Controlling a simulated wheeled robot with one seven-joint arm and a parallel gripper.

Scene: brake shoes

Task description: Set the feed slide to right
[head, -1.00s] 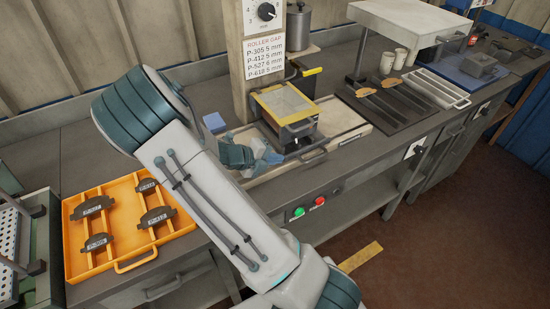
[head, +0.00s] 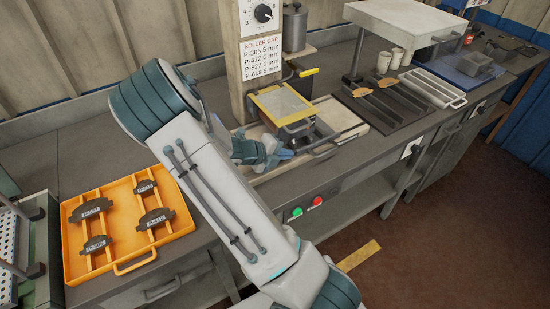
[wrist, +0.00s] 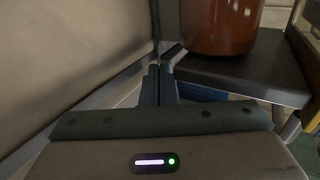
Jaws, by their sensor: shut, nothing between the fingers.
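The roller machine stands at the back middle of the bench in the head view, with a yellow-framed guard (head: 284,103). Below the guard is a pale tray, and a grey loop handle (head: 325,151) shows at its front. This looks like part of the feed slide, but I cannot make out its exact setting. My gripper (head: 287,154) is low over the tray, left of the handle, fingers pointing right. Whether it touches the slide is unclear. In the wrist view my gripper (wrist: 159,84) is shut and empty, just left of a red-brown cylinder (wrist: 220,25) above a dark plate (wrist: 235,75).
An orange tray (head: 130,262) with several labelled brake shoes is at the left. A dark rack (head: 392,120) with brown pieces, two cups (head: 390,62) and a grey tray (head: 433,88) are at the right. Green and red buttons (head: 307,207) are on the bench front.

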